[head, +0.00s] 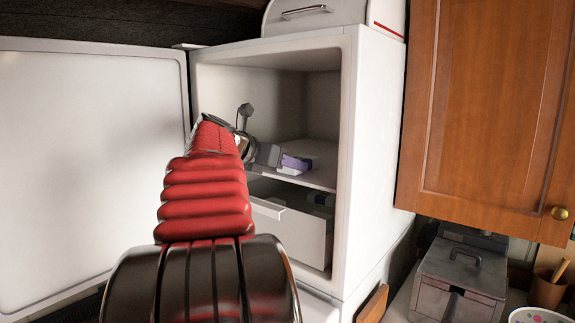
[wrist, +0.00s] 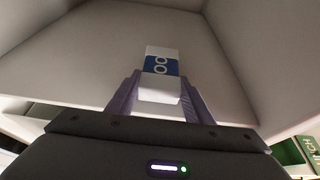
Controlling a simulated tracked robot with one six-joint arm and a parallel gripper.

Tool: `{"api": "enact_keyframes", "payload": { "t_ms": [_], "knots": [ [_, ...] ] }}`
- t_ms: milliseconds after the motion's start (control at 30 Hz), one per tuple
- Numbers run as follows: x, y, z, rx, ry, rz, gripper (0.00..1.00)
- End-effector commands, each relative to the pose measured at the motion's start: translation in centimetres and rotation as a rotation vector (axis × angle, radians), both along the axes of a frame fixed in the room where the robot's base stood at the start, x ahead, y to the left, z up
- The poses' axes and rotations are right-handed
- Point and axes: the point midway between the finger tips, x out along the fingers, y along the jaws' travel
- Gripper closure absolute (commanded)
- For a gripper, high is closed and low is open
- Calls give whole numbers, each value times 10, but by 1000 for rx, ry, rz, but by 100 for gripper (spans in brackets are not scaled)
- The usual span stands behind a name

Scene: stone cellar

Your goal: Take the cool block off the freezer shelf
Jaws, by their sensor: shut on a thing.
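The cool block (wrist: 161,68) is white with a blue band and dark ring marks. In the wrist view it stands out between the two purple-grey fingers of my gripper (wrist: 160,88), which is shut on it. In the head view my gripper (head: 296,162) is inside the open freezer, at the freezer shelf (head: 322,172). Only a small white part of what seems to be the block shows there. I cannot tell whether the block still touches the shelf.
The freezer door (head: 85,165) stands open on the left. A white drawer (head: 292,228) with some packages sits below the shelf. A wooden cupboard (head: 490,110) and a grey metal box (head: 460,270) are on the right.

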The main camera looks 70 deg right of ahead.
Motion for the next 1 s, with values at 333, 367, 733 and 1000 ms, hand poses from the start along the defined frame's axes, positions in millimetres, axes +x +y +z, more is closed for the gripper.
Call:
{"api": "enact_keyframes", "payload": {
  "t_ms": [333,367,733,1000],
  "knots": [
    [6,23,1,0,-1,3,81],
    [7,26,1,0,-1,3,81],
    [13,52,0,-1,1,2,81],
    [14,58,0,0,0,1,81]
  ]
}}
